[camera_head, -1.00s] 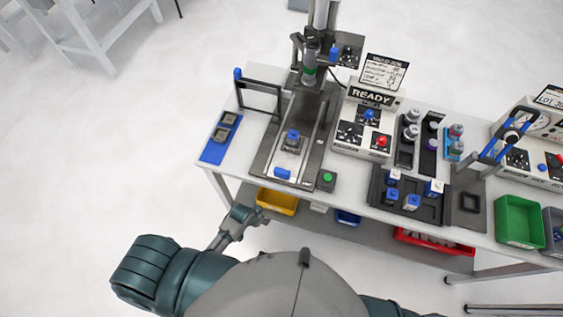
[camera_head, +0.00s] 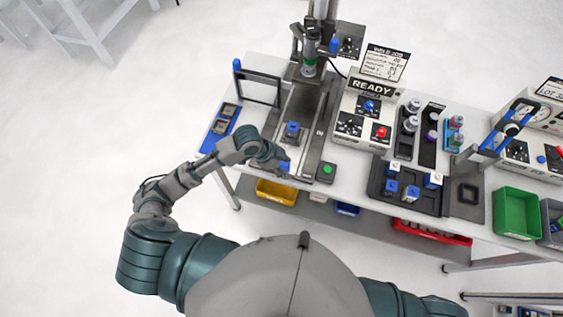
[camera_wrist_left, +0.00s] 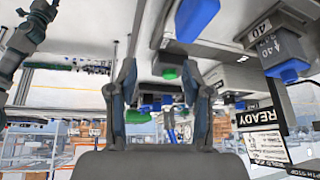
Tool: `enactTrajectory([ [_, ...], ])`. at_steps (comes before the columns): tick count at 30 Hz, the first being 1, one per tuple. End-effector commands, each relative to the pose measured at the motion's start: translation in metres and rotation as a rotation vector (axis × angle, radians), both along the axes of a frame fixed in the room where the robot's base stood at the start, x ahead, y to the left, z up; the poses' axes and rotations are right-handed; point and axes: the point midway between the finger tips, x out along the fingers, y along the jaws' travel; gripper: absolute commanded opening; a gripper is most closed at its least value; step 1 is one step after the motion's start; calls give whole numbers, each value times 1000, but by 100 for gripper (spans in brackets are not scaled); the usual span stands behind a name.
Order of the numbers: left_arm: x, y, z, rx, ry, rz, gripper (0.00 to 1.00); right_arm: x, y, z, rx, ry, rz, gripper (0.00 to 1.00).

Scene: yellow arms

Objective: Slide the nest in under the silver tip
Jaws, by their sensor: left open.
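The nest (camera_head: 292,134), a small dark block with a blue part on top, sits on the grey slide track near the front half. A blue handle (camera_head: 285,166) is at the track's front end. The silver tip is on the upright weld head (camera_head: 309,66) above the track's rear; its end is too small to make out. My left gripper (camera_head: 277,159) is at the blue handle, partly hiding it; I cannot tell if they touch. In the left wrist view its two fingers (camera_wrist_left: 160,88) are apart, with nothing clearly between them. My right gripper is out of view.
A READY control box (camera_head: 362,118) stands right of the track, and a green button box (camera_head: 327,171) at its front right. A dark frame (camera_head: 258,88) and blue tray (camera_head: 220,128) are on the left. A black tray (camera_head: 408,192) holds blue-topped parts.

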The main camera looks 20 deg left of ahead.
Motion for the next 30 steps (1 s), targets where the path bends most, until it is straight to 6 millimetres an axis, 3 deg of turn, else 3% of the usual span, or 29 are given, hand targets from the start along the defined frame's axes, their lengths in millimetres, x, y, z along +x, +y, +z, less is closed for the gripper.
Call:
enactTrajectory([
  [1,14,15,16,38,-13,-64,50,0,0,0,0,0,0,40],
  [3,22,31,34,68,0,-143,50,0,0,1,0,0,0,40],
  [9,36,73,80,101,40,-244,50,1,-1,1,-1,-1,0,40],
  [14,37,86,95,98,57,-264,50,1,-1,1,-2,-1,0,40],
  [20,37,78,76,94,62,-267,50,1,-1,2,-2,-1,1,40],
  [30,35,47,3,94,63,-266,50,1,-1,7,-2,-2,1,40],
])
